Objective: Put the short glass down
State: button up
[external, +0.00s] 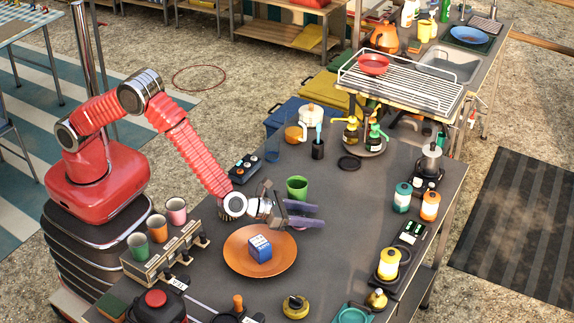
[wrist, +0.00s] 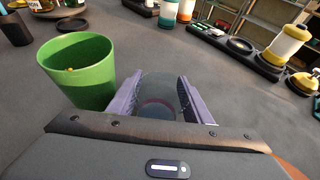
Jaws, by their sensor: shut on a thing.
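My gripper (external: 305,215) is shut on the short glass, low over the middle of the grey table (external: 350,232). In the wrist view the short glass (wrist: 160,92) is clear, with a pinkish ring at its bottom, and stands upright between the two purple fingers of my gripper (wrist: 160,100). In the external view the fingers mostly hide it. I cannot tell whether its base touches the table. A green cup (external: 297,187) stands just behind my gripper; it also shows at the left in the wrist view (wrist: 76,72).
An orange plate (external: 260,268) with a blue box (external: 260,247) lies just in front of my gripper. Canisters (external: 402,197) line the right side. The table right of my gripper is clear.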

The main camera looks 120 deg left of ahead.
jog(key=shift+f, duration=0.1)
jog(key=o, duration=0.8)
jog(key=shift+s+d+r, duration=0.25)
jog(key=shift+v, duration=3.4)
